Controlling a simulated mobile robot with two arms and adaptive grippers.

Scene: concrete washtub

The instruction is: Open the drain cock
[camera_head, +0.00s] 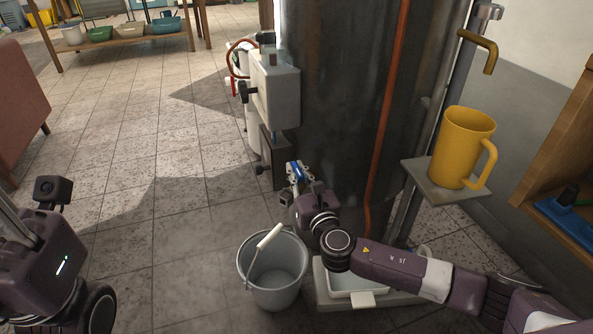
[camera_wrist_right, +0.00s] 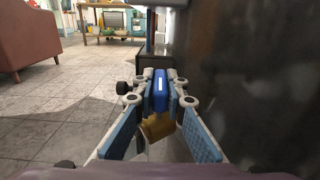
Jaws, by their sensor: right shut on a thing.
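The drain cock's blue handle (camera_wrist_right: 160,90) sits between the fingers of my right gripper in the right wrist view. The cock's brass body (camera_wrist_right: 158,127) shows just below it, partly hidden by the fingers. In the head view my right gripper (camera_head: 299,178) is at the lower front of the dark cylindrical tank (camera_head: 335,110), shut on the blue handle. The handle's exact angle is hard to tell. At the left edge of the head view only parts of my left arm show, not its fingers.
A grey metal bucket (camera_head: 273,285) with a raised handle stands on the floor below my right gripper. A white tray (camera_head: 352,282) lies beside it, partly under my right arm. A yellow mug (camera_head: 461,148) stands on a small shelf at right.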

